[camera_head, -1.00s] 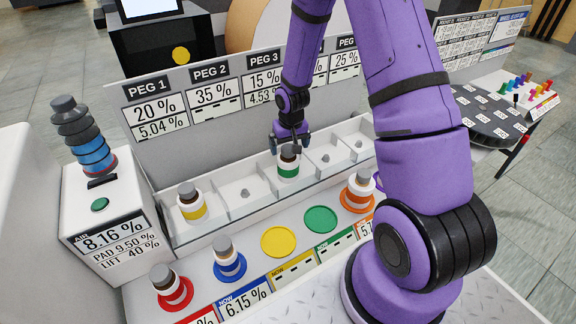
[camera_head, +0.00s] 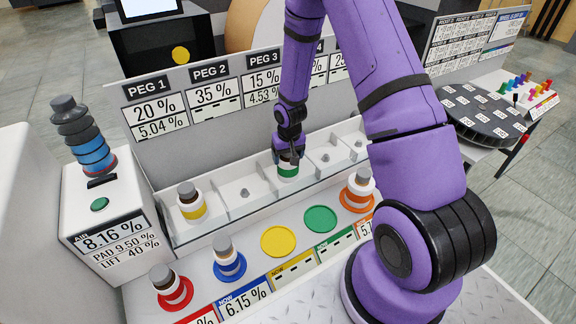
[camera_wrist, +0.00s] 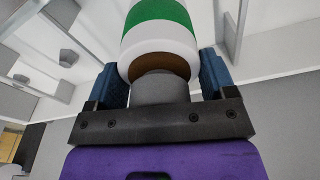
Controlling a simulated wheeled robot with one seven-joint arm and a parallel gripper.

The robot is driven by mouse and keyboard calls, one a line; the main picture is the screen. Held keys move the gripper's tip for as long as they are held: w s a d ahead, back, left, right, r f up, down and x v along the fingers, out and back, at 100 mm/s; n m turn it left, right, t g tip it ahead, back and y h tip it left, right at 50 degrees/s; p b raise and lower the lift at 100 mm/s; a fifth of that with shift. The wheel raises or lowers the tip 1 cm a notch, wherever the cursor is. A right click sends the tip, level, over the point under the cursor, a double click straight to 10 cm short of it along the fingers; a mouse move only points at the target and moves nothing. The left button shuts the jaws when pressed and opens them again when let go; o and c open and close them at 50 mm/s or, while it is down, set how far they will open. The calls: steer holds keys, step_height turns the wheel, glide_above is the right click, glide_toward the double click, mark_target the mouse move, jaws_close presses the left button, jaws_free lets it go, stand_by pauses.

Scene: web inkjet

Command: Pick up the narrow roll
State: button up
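The green-banded white roll (camera_head: 288,170), with a dark core at its top, stands in the PEG 3 bin. My gripper (camera_head: 288,150) is down over its top. In the wrist view, the roll (camera_wrist: 160,38) lies between the two blue fingers of my gripper (camera_wrist: 161,68). The fingers are apart, and a gap shows between each finger and the grey stub. Whether the pads touch the white part cannot be told. Which roll is the narrow one is not plain from the frames.
A yellow-banded roll (camera_head: 191,205) stands in the PEG 1 bin. Red (camera_head: 172,288), blue (camera_head: 229,262) and orange (camera_head: 358,192) rolls stand on front discs. The yellow disc (camera_head: 278,242) and green disc (camera_head: 320,219) are bare. Low bin walls and the peg board (camera_head: 190,150) flank my gripper.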

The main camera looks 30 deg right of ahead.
steer(key=shift+r, duration=0.15)
steer(key=shift+c, duration=0.2)
step_height(320, 180, up, 10)
steer(key=shift+f, duration=0.1)
stand_by(0.4)
stand_by(0.5)
